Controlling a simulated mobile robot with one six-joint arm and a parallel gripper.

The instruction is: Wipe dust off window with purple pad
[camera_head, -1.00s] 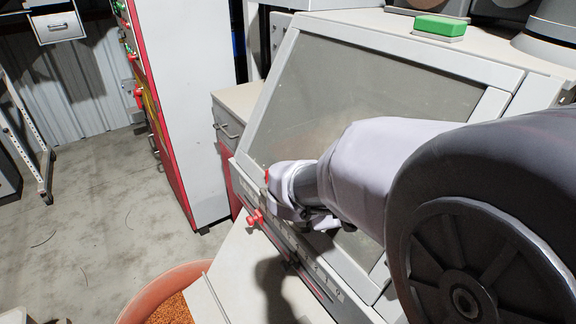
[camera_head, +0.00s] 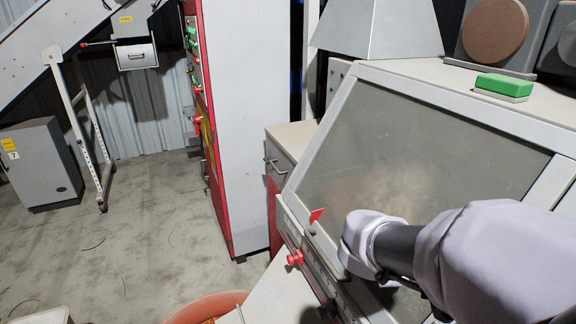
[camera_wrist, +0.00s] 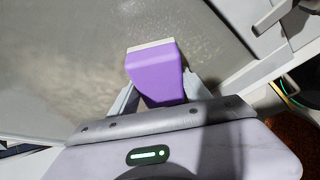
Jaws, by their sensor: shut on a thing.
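The purple pad (camera_wrist: 155,72), a block with a pale front edge, shows in the wrist view between the fingers of my gripper (camera_wrist: 160,92), which is shut on it. The pad's pale edge is at the grey window (camera_wrist: 60,35); I cannot tell if it touches. In the head view the slanted window (camera_head: 430,130) is set in a pale frame. A pale, blotchy dust patch (camera_head: 390,188) covers its lower middle and also shows left of the pad in the wrist view (camera_wrist: 80,78). My white-covered wrist is over the window's lower left; the pad is hidden there.
A green block (camera_head: 503,84) lies on top of the machine. A small red flag (camera_head: 317,215) and a red knob (camera_head: 295,257) stick out near the window's lower left edge. An orange bin (camera_head: 205,305) stands below. Open floor (camera_head: 150,235) lies to the left.

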